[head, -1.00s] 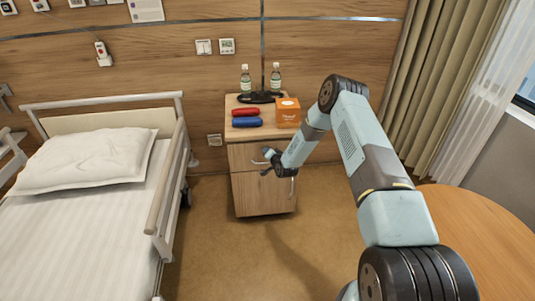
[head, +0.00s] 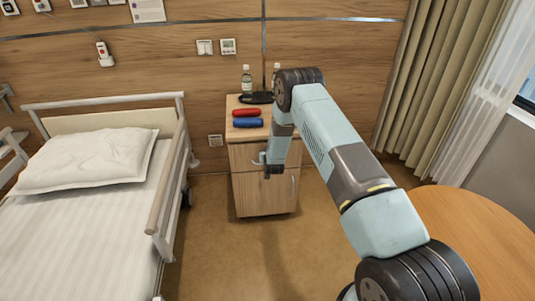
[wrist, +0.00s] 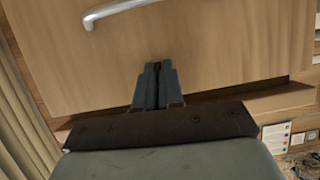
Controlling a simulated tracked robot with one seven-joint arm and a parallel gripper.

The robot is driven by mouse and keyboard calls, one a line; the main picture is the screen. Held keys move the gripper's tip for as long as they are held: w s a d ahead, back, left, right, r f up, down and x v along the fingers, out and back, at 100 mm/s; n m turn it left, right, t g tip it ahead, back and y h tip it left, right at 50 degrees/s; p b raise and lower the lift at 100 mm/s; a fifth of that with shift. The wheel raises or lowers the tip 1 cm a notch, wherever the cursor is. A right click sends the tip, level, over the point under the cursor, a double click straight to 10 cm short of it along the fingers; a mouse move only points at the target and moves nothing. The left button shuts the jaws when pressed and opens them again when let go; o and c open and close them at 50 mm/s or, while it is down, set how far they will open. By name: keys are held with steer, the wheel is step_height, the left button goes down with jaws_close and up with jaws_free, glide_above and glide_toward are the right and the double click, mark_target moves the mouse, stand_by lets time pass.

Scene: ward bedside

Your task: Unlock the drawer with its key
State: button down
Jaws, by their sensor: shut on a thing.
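The bedside cabinet's drawer (head: 241,152) is closed, with a curved metal handle (wrist: 118,10) that shows at the top of the wrist view. My gripper (wrist: 157,70) is shut, its fingers pointing at the wooden drawer front (wrist: 215,45). A small dark thing sits between the fingertips; it is mostly hidden, and I cannot make out the key's shape. I cannot see the lock or tell whether the held thing touches the front. In the head view my gripper (head: 266,170) is small and dark against the drawer, partly hidden by my arm.
A red case (head: 246,112) and a blue case (head: 248,123) lie on the cabinet top (head: 233,101), with bottles (head: 246,80) behind. A bed (head: 90,220) stands to the left and a round wooden table (head: 480,225) to the right. The floor before the cabinet is clear.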

steer(key=shift+s+d+f+n, duration=0.1)
steer(key=shift+s+f+n, duration=0.1)
steer(key=shift+f+n, duration=0.1)
stand_by(0.4)
steer(key=c, duration=1.6)
jaws_free()
steer(key=o, duration=0.3)
steer(key=shift+w+r, duration=0.15)
steer(key=shift+o, duration=0.2)
steer(key=shift+r, duration=0.1)
steer(key=a+v, duration=0.1)
steer(key=v, duration=1.2)
steer(key=shift+s+d, duration=0.3)
steer(key=shift+s, duration=0.05)
steer(key=shift+r, duration=0.1)
